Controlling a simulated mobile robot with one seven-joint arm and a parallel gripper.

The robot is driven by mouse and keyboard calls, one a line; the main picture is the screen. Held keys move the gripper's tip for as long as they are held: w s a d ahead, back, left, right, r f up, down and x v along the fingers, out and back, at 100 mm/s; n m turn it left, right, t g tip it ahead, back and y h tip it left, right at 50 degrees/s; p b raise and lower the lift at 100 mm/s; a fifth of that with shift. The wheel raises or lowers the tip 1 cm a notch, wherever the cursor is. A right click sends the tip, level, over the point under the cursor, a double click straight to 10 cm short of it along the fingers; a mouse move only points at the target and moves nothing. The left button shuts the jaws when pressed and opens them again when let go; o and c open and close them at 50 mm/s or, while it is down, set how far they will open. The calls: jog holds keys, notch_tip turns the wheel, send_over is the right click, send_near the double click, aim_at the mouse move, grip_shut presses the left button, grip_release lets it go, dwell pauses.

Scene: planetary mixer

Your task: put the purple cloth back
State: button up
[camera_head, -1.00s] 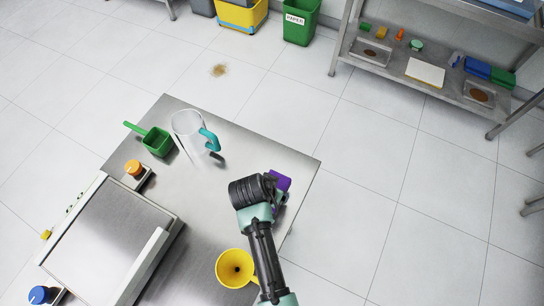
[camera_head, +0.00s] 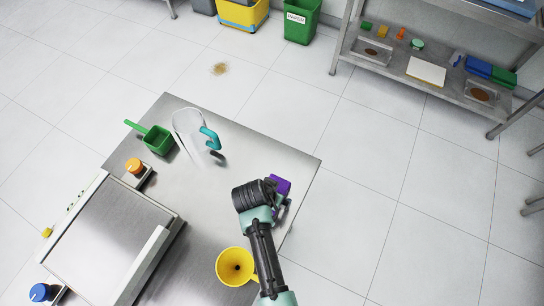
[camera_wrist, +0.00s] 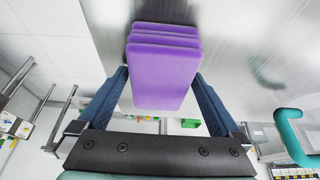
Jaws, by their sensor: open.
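The purple cloth (camera_head: 282,185) lies near the right edge of the steel table (camera_head: 215,177), partly hidden behind my arm in the head view. In the wrist view the purple cloth (camera_wrist: 163,65) is a folded stack of several layers, with one end reaching between my fingers. My gripper (camera_wrist: 162,85) is open, with one blue finger on either side of the cloth. A narrow gap shows beside the cloth near each finger; I cannot tell whether either finger touches it. In the head view the fingers are mostly hidden by my wrist.
A steel machine (camera_head: 110,240) fills the left. A shelf (camera_head: 440,75) stands at the back right.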

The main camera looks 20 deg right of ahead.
jog(key=v, duration=1.2)
jog(key=w+a+r+n+t, duration=0.15)
jog(key=w+r+t, duration=0.35)
jog(key=r, duration=0.5)
jog(key=w+a+r+n+t+y, duration=0.1)
jog(key=w+a+r+t, duration=0.15)
jog(key=w+r, duration=0.55)
jog(key=w+a+r+n+t, duration=0.15)
jog(key=w+r+t, duration=0.25)
jog(key=r, duration=0.8)
notch_tip(320, 180, up, 17)
jog(key=s+n+t, duration=0.2)
jog(key=n+t, duration=0.1)
jog(key=t, duration=0.2)
jog(key=s+a+r+n+t+y, duration=0.1)
jog(key=s+r+t, duration=0.3)
jog(key=r, duration=0.5)
jog(key=s+a+r+n+t+y, duration=0.1)
jog(key=s+r+t, duration=0.3)
jog(key=s+r, duration=0.4)
notch_tip(320, 180, up, 2)
jog(key=shift+a+r+n, duration=0.2)
jog(key=shift+a+n, duration=0.4)
jog(key=shift+n, duration=0.1)
